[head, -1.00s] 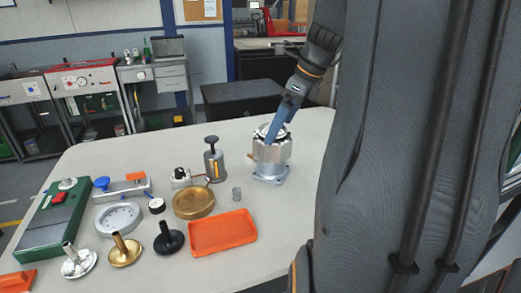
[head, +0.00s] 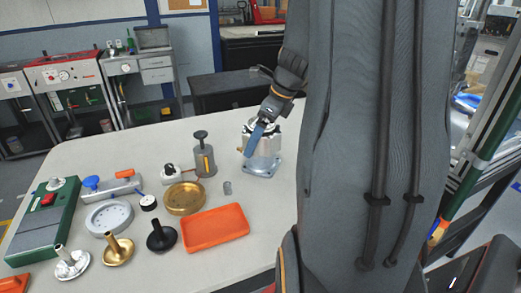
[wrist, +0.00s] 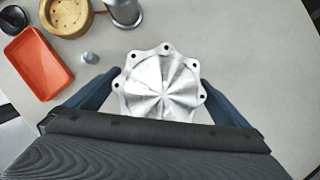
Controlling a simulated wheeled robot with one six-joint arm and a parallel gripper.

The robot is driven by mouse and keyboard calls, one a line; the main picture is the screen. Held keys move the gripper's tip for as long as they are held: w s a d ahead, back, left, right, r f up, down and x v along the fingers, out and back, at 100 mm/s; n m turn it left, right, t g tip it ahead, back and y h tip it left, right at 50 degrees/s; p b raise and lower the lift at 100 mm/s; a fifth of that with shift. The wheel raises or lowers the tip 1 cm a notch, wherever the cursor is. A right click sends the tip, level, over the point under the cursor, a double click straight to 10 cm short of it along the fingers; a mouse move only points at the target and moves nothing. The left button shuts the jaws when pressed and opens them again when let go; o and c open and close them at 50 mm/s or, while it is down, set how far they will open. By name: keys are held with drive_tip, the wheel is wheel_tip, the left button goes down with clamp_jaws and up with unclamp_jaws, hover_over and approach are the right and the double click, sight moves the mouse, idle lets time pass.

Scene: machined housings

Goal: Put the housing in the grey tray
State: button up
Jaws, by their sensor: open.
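The silver metal housing (head: 262,160) stands upright on the table, on a square base flange. In the wrist view its round ribbed top (wrist: 160,85), with several bolt lugs, lies between the two blue fingers. My gripper (wrist: 157,77) is open, with one finger on each side of the housing's top. I cannot tell whether either finger touches it. In the head view a blue finger (head: 256,135) shows in front of the housing's upper part; the other is hidden. No grey tray can be made out in either view.
An orange tray (head: 215,228) lies left of the housing, beside a brass dish (head: 184,198), a grey cylinder with a knob (head: 205,158) and a small grey cylinder (head: 227,188). More parts crowd the table's left. The tabletop near the housing's right looks clear.

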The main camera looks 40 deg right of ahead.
drive_tip(key=c, duration=1.6)
drive_tip(key=shift+r, duration=0.1)
drive_tip(key=shift+c, duration=1.3)
